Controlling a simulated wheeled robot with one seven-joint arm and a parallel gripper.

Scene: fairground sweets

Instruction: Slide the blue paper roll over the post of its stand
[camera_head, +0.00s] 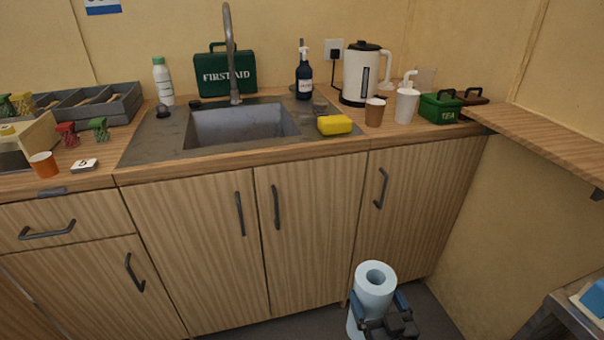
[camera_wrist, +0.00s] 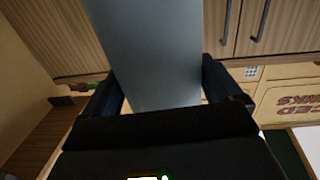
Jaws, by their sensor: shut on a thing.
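The blue paper roll (camera_head: 375,282) is pale blue and stands roughly upright in the air at the lower middle of the head view, in front of the cupboard doors. The dark hole in its top end shows. My gripper (camera_head: 379,301) is shut on the roll, with one dark finger on each side of it. In the wrist view the roll (camera_wrist: 150,50) fills the space between the fingers of my gripper (camera_wrist: 162,88). I cannot make out the stand or its post in either view.
A wooden shelf (camera_head: 545,138) juts out at right. A surface with a blue item (camera_head: 594,299) is at the lower right edge.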

